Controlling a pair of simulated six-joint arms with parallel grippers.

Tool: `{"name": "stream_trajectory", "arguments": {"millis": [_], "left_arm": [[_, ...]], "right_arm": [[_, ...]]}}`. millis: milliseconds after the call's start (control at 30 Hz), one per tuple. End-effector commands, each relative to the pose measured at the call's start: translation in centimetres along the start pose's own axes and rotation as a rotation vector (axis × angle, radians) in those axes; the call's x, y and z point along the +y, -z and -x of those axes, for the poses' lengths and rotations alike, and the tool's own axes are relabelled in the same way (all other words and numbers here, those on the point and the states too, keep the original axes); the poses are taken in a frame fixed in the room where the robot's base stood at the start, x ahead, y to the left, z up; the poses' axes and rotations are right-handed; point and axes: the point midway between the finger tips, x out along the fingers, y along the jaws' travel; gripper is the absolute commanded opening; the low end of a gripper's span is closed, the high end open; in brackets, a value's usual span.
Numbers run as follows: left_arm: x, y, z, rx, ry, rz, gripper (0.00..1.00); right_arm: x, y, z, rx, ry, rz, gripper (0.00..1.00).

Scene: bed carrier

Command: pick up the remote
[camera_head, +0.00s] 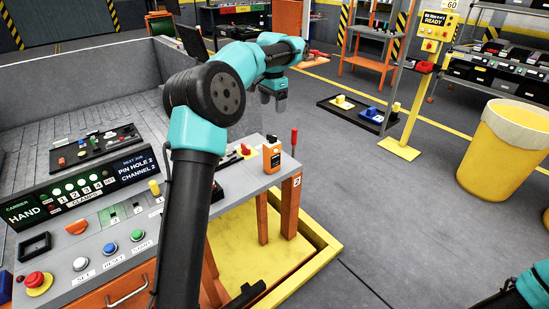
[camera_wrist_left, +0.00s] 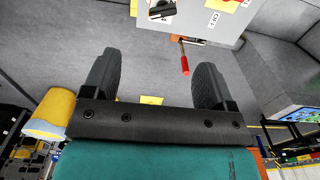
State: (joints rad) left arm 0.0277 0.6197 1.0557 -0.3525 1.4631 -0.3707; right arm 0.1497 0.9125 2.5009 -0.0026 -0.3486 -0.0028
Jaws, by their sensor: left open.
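An orange and black hand-held device, which I take to be the remote (camera_head: 271,156), stands on the grey table near its right end in the head view. My left gripper (camera_head: 273,104) hangs above and beyond it, pointing down, apart from it. In the left wrist view the left gripper's two dark fingers (camera_wrist_left: 158,66) are spread wide with nothing between them. I cannot make out the remote for sure in that view. My right gripper is out of view; only a teal part of my right arm shows at the bottom right.
A red-handled lever (camera_head: 294,139) rises at the table's right corner, beside the remote; it also shows in the wrist view (camera_wrist_left: 184,64). A control panel (camera_head: 85,235) fills the near left. A yellow bin (camera_head: 500,155) stands far right. The floor between is open.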

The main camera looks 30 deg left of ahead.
Motion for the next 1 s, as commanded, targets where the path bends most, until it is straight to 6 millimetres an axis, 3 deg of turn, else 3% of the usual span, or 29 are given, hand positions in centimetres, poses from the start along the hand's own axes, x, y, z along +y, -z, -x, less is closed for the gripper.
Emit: {"name": "stream_trajectory", "arguments": {"millis": [700,1000], "left_arm": [[0.0,0.0,-10.9,-0.002,-0.001,0.000,0.79],[0.0,0.0,-12.0,0.000,0.000,0.000,0.79]], "right_arm": [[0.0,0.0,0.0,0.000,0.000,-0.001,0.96],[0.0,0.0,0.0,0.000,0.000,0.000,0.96]]}}
